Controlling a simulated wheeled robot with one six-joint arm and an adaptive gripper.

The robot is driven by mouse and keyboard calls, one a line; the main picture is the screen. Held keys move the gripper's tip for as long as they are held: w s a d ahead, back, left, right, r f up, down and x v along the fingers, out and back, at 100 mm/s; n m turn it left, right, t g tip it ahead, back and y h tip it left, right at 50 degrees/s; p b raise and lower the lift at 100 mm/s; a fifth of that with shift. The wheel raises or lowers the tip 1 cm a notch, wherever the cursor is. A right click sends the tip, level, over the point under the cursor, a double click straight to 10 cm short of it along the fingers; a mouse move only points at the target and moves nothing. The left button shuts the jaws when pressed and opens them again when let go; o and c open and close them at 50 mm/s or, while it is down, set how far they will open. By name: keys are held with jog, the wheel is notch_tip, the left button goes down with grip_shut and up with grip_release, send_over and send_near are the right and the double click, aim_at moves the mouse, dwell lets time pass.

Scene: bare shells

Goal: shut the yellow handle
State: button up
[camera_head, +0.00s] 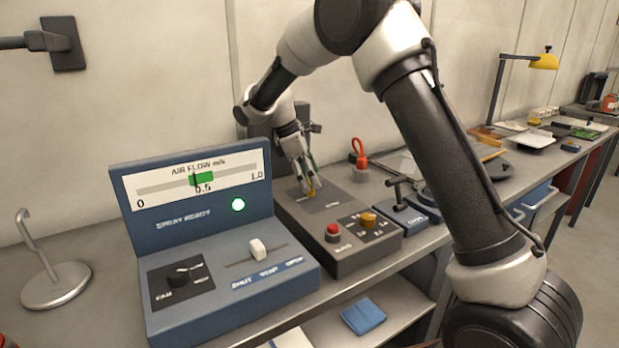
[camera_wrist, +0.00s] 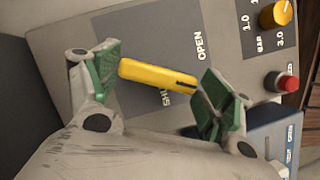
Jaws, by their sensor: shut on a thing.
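The yellow handle (camera_wrist: 157,76) is a bar on the dark plate of a grey panel (camera_head: 345,248). In the wrist view it lies slightly tilted, between the word OPEN and a partly hidden word starting SH. Its right end is near that second word. My gripper (camera_wrist: 160,86) is shut on the handle, with one green pad at each end of it. In the head view my gripper (camera_head: 308,188) reaches down onto the panel and hides most of the yellow handle (camera_head: 312,187).
Beside the handle are a red button (camera_head: 333,232) and a yellow knob (camera_head: 368,219). A blue console (camera_head: 190,240) with a slider and lit green lamp stands to the left. A red-looped item (camera_head: 360,160) and a black T-handle (camera_head: 400,190) stand to the right.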

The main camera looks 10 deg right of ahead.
jog(key=m+g, duration=0.1)
jog(key=m, duration=0.2)
jog(key=m+g+y, duration=0.1)
jog(key=m, duration=0.2)
jog(key=shift+w+d+m, duration=0.1)
jog(key=shift+w+m, duration=0.05)
jog(key=shift+m, duration=0.15)
jog(key=m+y, duration=0.1)
jog(key=m, duration=0.1)
jog(key=m+g, duration=0.1)
jog(key=m, duration=0.2)
jog(key=shift+y, duration=0.4)
jog(key=shift+m, duration=0.3)
jog(key=o, duration=1)
jog(key=shift+d, duration=0.1)
jog(key=shift+w+r, duration=0.1)
jog(key=v, duration=1.1)
jog(key=shift+w+r, duration=0.3)
